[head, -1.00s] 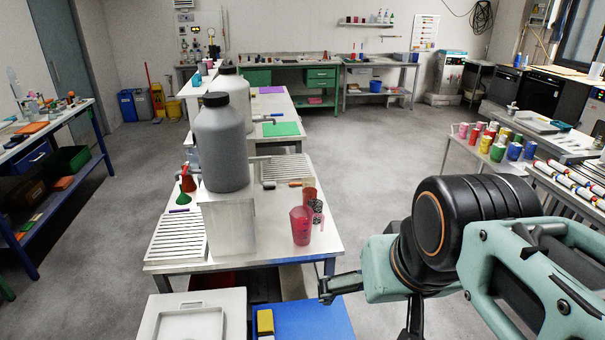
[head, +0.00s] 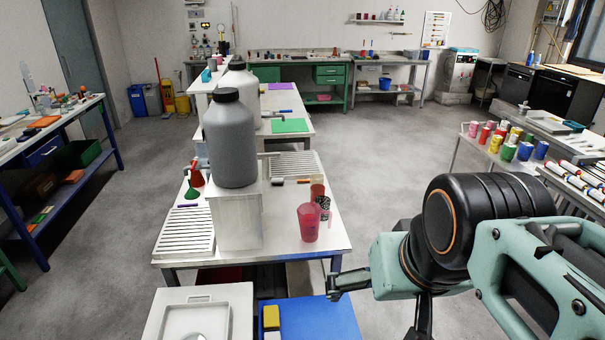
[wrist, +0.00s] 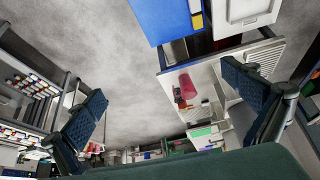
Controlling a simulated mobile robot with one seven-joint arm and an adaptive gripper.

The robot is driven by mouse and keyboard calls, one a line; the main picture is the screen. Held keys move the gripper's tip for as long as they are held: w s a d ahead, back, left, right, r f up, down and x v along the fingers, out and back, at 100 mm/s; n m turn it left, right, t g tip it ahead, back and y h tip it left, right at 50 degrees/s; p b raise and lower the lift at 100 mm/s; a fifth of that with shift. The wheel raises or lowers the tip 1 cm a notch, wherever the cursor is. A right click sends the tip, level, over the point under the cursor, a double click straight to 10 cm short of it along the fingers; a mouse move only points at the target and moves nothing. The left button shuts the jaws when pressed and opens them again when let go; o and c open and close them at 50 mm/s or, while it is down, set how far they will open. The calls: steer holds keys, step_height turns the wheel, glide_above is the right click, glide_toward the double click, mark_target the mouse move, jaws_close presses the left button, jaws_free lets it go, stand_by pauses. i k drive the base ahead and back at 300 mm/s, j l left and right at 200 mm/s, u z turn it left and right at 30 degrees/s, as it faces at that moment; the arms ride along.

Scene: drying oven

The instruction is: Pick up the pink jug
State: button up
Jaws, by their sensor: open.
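The pink jug (head: 310,222) stands upright near the front right corner of the white table (head: 282,245), beside a dark patterned cup (head: 323,203). My gripper (head: 378,305) is in front of the table and to the right of the jug in the head view, apart from it. In the wrist view my gripper (wrist: 163,85) has its two fingers spread wide, with nothing between them. The jug (wrist: 187,86) also shows there, beyond the fingers and nearer the right one. Its handle is not clear in either view.
A large grey bottle (head: 229,140) stands on a metal box left of the jug. A blue tray (head: 325,318) and a white tray (head: 170,312) lie in the foreground. Open floor (head: 385,175) lies right of the jug's table.

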mark_target(309, 214)
steer(key=k+l, duration=0.15)
steer(key=l, duration=0.25)
steer(key=k+l+u, duration=0.15)
steer(key=l, duration=0.25)
steer(key=k+l, duration=0.1)
steer(key=l, duration=0.3)
steer(key=l+u, duration=0.25)
steer(key=l, duration=0.55)
steer(key=i+l+u, duration=0.1)
steer(key=l, duration=0.3)
steer(key=l+u, duration=0.1)
steer(key=l, duration=0.3)
steer(key=i+l+u, duration=0.25)
steer(key=i+l, duration=0.2)
steer(key=l, duration=0.3)
steer(key=i+l+u, duration=0.3)
steer(key=i+l, duration=0.35)
steer(key=i+u, duration=0.15)
steer(key=i, duration=0.4)
steer(key=i+l+u, duration=0.1)
steer(key=i, duration=0.45)
